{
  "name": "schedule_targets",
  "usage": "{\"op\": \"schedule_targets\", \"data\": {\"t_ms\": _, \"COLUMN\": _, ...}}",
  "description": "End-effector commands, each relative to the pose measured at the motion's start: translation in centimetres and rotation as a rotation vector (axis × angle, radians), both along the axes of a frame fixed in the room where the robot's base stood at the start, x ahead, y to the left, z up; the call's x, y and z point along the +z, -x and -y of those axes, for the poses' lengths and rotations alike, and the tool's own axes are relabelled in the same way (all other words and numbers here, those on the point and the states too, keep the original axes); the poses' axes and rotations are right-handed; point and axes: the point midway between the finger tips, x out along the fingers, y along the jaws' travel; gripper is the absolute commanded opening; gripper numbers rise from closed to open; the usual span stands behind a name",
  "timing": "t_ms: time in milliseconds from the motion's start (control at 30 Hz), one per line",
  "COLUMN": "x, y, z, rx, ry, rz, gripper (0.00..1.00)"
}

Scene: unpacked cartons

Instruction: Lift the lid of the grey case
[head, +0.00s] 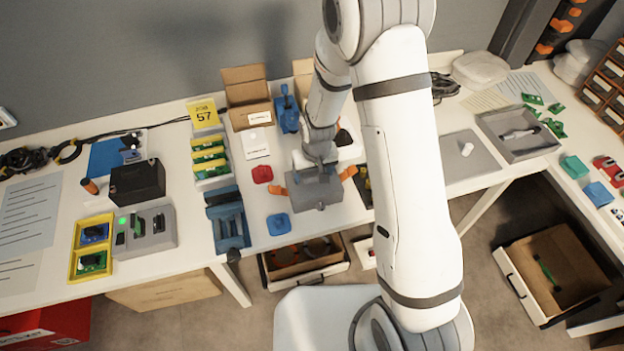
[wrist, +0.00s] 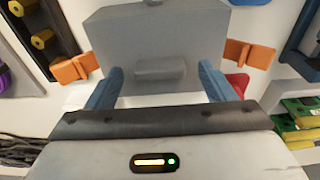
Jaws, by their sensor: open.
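The grey case (head: 318,193) stands near the front edge of the bench, below the end of my arm. It fills the upper middle of the wrist view (wrist: 150,35), and its lid looks shut. A raised grey grip bar (wrist: 160,73) shows on the face towards my gripper. My gripper (wrist: 161,78) is open, with one blue finger on each side of the bar and a gap at both sides. I cannot tell how far the fingertips are from the face. In the head view my gripper is mostly hidden behind my wrist.
Orange pieces flank the case at left (wrist: 75,68) and right (wrist: 248,54). A red item (head: 262,174) and a blue item (head: 278,224) lie left of it. A blue rack (head: 229,220) stands further left. An open cardboard box (head: 248,95) is behind. An open drawer (head: 304,260) is below the bench edge.

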Motion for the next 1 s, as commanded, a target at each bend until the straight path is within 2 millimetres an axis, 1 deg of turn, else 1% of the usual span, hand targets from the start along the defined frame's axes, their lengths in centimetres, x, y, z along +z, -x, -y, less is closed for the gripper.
{"op": "schedule_targets", "data": {"t_ms": 233, "x": -0.17, "y": -0.02, "z": -0.05, "rx": 0.001, "ry": 0.000, "rz": 0.000, "gripper": 0.76}}
{"op": "schedule_targets", "data": {"t_ms": 267, "x": -0.17, "y": -0.02, "z": -0.05, "rx": 0.001, "ry": 0.000, "rz": 0.000, "gripper": 0.75}}
{"op": "schedule_targets", "data": {"t_ms": 867, "x": -0.13, "y": 0.00, "z": -0.09, "rx": 0.002, "ry": 0.000, "rz": 0.000, "gripper": 0.26}}
{"op": "schedule_targets", "data": {"t_ms": 1000, "x": -0.13, "y": 0.00, "z": -0.12, "rx": 0.002, "ry": 0.000, "rz": 0.000, "gripper": 0.25}}
